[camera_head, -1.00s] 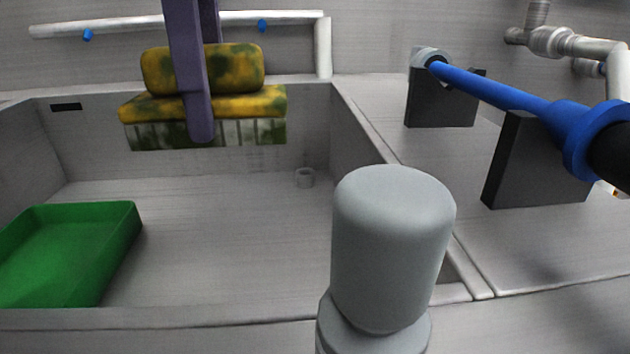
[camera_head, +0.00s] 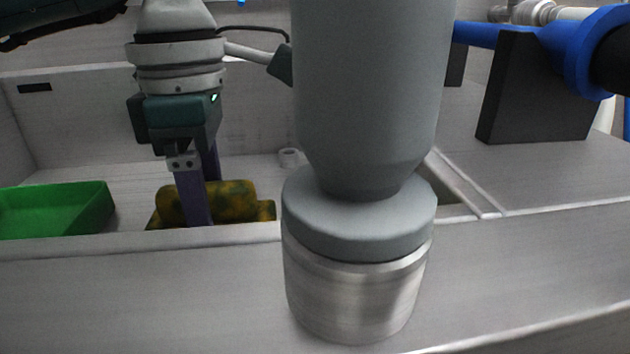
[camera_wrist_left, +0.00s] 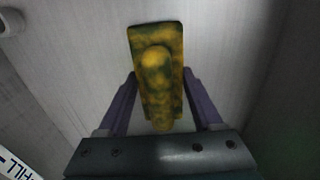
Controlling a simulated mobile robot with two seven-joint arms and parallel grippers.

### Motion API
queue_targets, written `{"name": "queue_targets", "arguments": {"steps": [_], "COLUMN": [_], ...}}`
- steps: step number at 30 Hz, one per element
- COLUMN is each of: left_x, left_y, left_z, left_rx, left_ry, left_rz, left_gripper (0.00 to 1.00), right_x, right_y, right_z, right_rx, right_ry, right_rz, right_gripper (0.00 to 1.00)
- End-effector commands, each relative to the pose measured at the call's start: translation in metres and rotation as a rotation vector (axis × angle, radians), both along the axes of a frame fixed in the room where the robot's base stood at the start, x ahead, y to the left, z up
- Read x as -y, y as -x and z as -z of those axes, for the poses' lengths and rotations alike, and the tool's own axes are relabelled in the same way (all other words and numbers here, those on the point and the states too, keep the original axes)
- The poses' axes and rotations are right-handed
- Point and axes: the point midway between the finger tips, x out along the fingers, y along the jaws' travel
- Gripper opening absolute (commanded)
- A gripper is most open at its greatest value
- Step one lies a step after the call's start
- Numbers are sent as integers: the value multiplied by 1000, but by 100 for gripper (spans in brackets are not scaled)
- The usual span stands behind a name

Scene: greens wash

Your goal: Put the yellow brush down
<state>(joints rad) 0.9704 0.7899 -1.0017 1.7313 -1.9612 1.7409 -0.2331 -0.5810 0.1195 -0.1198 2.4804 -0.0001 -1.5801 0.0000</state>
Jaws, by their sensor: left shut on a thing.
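The yellow brush (camera_head: 238,198), smeared with dark green, is low inside the sink (camera_head: 255,232), behind its front edge. It also shows in the left wrist view (camera_wrist_left: 157,55). My left gripper (camera_head: 203,215) points down with its purple fingers on either side of the brush handle, shut on it. In the left wrist view the handle lies between the fingers (camera_wrist_left: 160,100). The sink's front edge hides the bristles, so I cannot tell whether they touch the sink floor. My right gripper is not in view.
A green tray (camera_head: 105,205) stands in the sink left of the brush. A small round fitting (camera_head: 289,157) is on the sink floor behind. A blue bar (camera_head: 560,40) on dark blocks (camera_head: 535,95) stands at right. My grey arm link blocks the middle.

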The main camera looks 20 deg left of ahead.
Motion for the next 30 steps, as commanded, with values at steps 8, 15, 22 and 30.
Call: {"name": "queue_targets", "arguments": {"steps": [8, 15, 22, 30], "left_x": [0, 0, 0, 0], "left_y": [0, 0, 0, -1], "left_z": [2, 2, 1, -40], "left_rx": [1, 0, 0, 6], "left_ry": [1, 0, 0, 0], "left_rz": [0, 0, 0, 1], "left_gripper": [72, 97, 97, 97], "right_x": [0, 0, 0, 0], "right_y": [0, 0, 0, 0], "right_z": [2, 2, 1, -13], "right_rx": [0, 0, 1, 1], "right_ry": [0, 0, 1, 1], "right_rz": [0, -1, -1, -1], "right_gripper": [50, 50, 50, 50]}}
